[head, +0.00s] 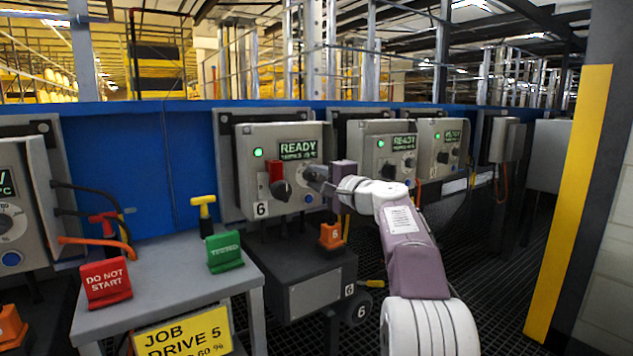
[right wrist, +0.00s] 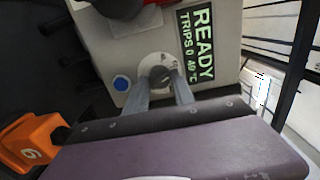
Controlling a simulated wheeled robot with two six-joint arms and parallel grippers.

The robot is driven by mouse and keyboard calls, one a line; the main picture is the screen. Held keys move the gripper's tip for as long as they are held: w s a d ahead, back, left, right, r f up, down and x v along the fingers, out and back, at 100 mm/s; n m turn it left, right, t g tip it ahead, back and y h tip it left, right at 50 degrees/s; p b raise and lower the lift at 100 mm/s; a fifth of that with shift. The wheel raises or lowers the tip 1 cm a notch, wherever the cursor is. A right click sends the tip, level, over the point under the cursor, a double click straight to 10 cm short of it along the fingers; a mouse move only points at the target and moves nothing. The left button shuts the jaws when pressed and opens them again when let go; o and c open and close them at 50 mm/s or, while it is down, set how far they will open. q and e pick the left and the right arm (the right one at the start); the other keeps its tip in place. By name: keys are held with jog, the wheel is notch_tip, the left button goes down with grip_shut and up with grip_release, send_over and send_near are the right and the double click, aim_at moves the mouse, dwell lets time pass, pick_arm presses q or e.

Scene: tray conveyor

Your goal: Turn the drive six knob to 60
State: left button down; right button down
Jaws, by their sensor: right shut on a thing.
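The drive six box (head: 243,175) is grey and carries a "6" label, a green lamp and a READY display (head: 298,150). Its knob (right wrist: 160,72) sits on a pale round dial in the right wrist view. My right gripper (right wrist: 161,82) reaches the box from the right, with one finger on each side of the knob, shut on it. In the head view my right gripper (head: 316,180) largely hides the knob and dial. The dial's pointer and numbers are too small to read. My left gripper is not in view.
A red and black handle (head: 278,180) is left of the knob, and a blue button (right wrist: 122,83) is close by. An orange "6" tag block (head: 331,236) is below. A bench (head: 180,285) holds red and green signs. Similar drive boxes (head: 385,165) stand to the right.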

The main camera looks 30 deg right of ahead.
jog(key=shift+f, duration=0.1)
dwell(0.3)
jog(key=c, duration=1.1)
grip_release()
jog(key=s, duration=0.9)
jog(key=shift+d, duration=0.3)
